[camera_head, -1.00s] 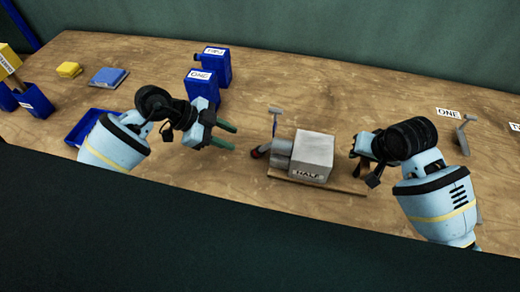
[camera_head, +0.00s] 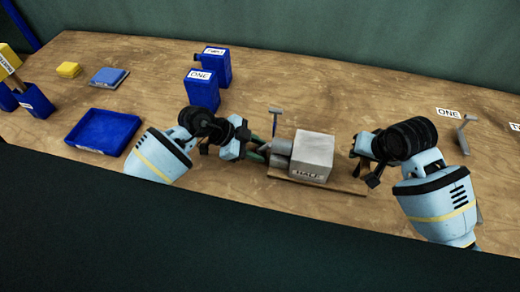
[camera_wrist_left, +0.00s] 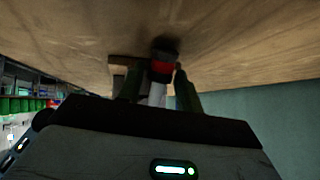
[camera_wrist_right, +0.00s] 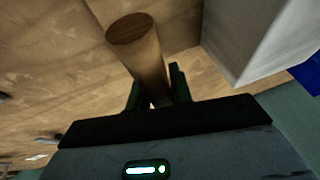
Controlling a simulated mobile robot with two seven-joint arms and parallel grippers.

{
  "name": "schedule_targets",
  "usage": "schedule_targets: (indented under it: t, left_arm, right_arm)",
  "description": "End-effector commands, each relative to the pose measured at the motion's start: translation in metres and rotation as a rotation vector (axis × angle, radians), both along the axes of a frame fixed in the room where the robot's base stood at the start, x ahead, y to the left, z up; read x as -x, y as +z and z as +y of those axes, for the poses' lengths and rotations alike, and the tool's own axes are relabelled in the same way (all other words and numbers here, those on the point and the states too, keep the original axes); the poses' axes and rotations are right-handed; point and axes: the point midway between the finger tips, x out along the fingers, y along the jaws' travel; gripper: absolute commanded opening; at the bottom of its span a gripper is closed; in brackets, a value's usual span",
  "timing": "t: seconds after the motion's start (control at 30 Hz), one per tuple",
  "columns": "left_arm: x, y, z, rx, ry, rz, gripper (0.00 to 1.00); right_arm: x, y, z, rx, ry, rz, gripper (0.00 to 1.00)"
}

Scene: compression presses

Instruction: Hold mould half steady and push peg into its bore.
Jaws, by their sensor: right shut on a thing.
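The mould half (camera_head: 312,153), a grey block lettered HALF, sits on a thin wooden board (camera_head: 322,183) near the front of the table. At its left side is a grey clamp (camera_head: 281,147) with an upright handle. My left gripper (camera_head: 262,148) is at the left end of this clamp, its fingers open on either side of a dark part with a red band (camera_wrist_left: 162,67). My right gripper (camera_head: 362,160) is to the right of the mould half, shut on a brown wooden peg (camera_wrist_right: 146,55). The peg is apart from the block. The bore is not visible.
Blue canisters lettered ONE (camera_head: 201,90) and TWO (camera_head: 216,65) stand behind. An empty blue tray (camera_head: 104,150), a yellow block (camera_head: 68,69) and a blue pad (camera_head: 109,76) lie to the left.

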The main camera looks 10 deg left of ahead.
Motion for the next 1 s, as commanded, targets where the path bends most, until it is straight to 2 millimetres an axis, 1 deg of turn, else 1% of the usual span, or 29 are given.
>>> schedule_targets:
  t: [0.1,0.37,0.4,0.67,0.9,1.0]
  left_arm:
    - [-0.0032,-0.0072,-0.0078,0.001,0.0,0.0,0.35]
    - [-0.0042,-0.0099,-0.0094,0.0,0.001,-0.001,0.35]
    - [-0.004,-0.0099,-0.0094,-0.001,0.001,-0.001,0.34]
    - [-0.0039,-0.0098,-0.0093,0.0,0.001,-0.001,0.0]
    - [-0.0041,-0.0087,-0.0094,0.0,0.001,-0.002,0.0]
    - [-0.0043,-0.0041,-0.0095,0.0,-0.001,-0.004,0.0]
  right_arm:
    - [-0.0003,0.0008,0.0005,-0.001,0.001,-0.002,0.0]
    - [-0.0003,0.0007,0.0004,-0.001,0.001,-0.002,0.0]
    - [-0.0003,0.0007,0.0004,-0.001,0.001,-0.002,0.0]
    - [-0.0003,0.0007,0.0004,-0.001,0.001,-0.002,0.0]
    - [-0.0002,0.0008,0.0003,-0.001,0.001,-0.002,0.0]
    - [-0.0003,0.0009,0.0003,-0.001,0.001,-0.002,0.0]
